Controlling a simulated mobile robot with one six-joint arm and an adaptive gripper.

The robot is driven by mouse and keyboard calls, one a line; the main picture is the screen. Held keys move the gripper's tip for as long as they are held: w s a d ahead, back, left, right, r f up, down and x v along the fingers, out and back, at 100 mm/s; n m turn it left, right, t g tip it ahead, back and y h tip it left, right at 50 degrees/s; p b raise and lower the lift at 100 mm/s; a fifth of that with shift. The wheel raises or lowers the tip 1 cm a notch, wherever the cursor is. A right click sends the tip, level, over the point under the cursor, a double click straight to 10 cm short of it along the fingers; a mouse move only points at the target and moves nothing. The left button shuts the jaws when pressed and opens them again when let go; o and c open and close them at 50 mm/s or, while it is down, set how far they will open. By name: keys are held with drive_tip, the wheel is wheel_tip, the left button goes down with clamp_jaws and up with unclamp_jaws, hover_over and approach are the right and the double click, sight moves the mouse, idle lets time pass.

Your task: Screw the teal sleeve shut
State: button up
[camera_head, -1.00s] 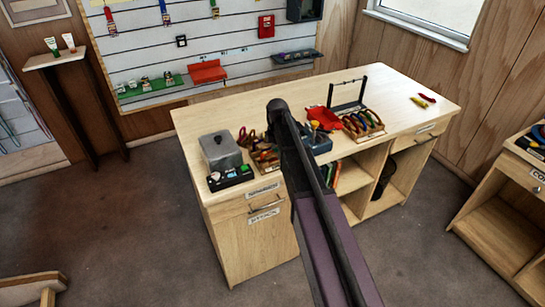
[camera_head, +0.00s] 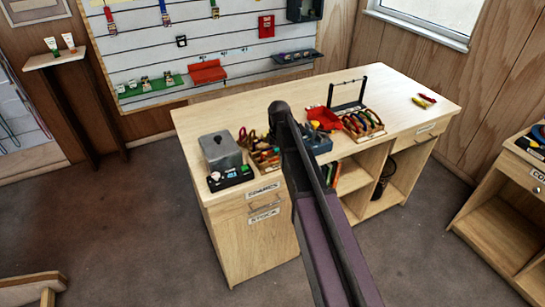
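I cannot pick out a teal sleeve in the head view; anything that small is too fine to tell here or is hidden. A dark wire rack (camera_head: 347,104) with a thin crossbar stands on the wooden workbench (camera_head: 405,90). My own arm rises from the bottom edge across the middle of the picture and covers part of the bench. My gripper does not show.
On the bench's left are a grey lidded box (camera_head: 221,153) and a black tray (camera_head: 231,178). Right of my arm are a red tray (camera_head: 323,117) and a wooden tool rack (camera_head: 364,127). Red and yellow tools (camera_head: 423,99) lie farther right. The bench's far right is mostly bare.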

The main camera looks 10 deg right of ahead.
drive_tip(key=shift+r+p, duration=1.4)
drive_tip(key=shift+r, duration=0.05)
idle(0.3)
drive_tip(key=shift+w+a, duration=0.15)
drive_tip(key=shift+w, duration=0.6)
drive_tip(key=shift+f, duration=0.2)
drive_tip(key=shift+f+b, duration=1.25)
drive_tip(key=shift+b, duration=0.2)
drive_tip(key=shift+s+d, duration=0.25)
drive_tip(key=shift+s, duration=0.5)
